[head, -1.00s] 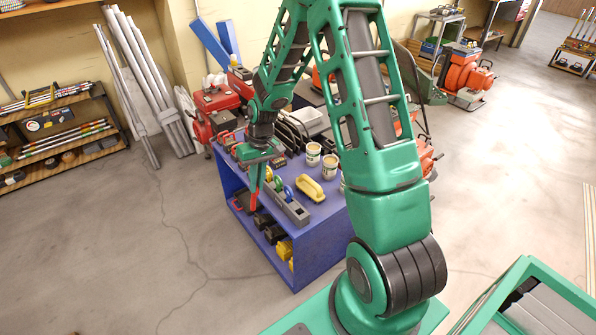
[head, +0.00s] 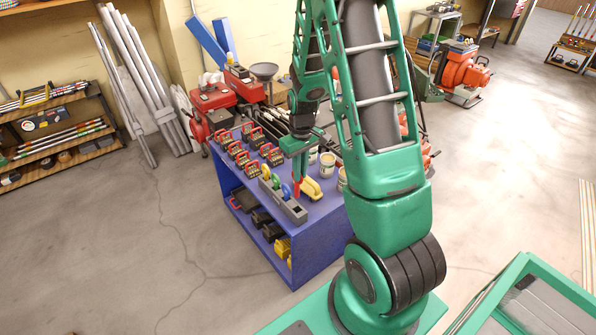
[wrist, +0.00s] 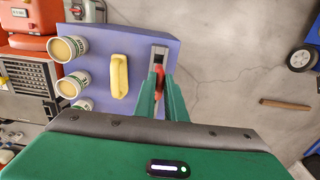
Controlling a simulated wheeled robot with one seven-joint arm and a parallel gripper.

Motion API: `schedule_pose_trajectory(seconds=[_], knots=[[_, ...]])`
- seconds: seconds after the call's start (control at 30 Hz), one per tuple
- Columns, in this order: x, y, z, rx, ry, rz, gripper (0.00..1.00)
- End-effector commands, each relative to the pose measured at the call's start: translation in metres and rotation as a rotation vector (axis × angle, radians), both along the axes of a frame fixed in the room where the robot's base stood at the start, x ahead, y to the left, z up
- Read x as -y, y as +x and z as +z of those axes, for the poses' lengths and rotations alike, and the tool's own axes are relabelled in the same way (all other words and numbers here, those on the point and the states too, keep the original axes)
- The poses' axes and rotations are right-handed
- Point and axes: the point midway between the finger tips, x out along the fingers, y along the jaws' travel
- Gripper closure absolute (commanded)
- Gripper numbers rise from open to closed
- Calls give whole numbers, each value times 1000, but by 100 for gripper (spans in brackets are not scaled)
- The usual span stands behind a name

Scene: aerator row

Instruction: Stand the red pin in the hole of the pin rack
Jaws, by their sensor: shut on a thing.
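My gripper (head: 298,162) is shut on the red pin (head: 297,187), which hangs below it, roughly upright. The pin also shows between the fingers (wrist: 161,98) in the wrist view, as a red piece (wrist: 159,76). The grey pin rack (head: 291,210) lies along the near edge of the blue bench top. Green and blue ring-shaped pieces show at it. The pin's lower end appears over or just behind the rack's right part. I cannot tell whether it touches the rack. In the wrist view the rack (wrist: 160,52) lies just beyond the fingertips. The hole is not clear.
A yellow handled float (head: 312,189) lies close behind the pin, also visible in the wrist view (wrist: 120,76). Cups (head: 327,164) stand further back. Several red-handled black items (head: 241,158) fill the left of the blue bench (head: 320,235). Open floor lies in front.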

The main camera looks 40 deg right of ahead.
Motion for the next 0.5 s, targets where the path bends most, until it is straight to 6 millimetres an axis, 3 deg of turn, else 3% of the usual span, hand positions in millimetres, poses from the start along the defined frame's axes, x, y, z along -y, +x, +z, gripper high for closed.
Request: schedule_pose_trajectory(seconds=[0.5], knots=[[0, 0, -23, -1, 1, -2, 100]])
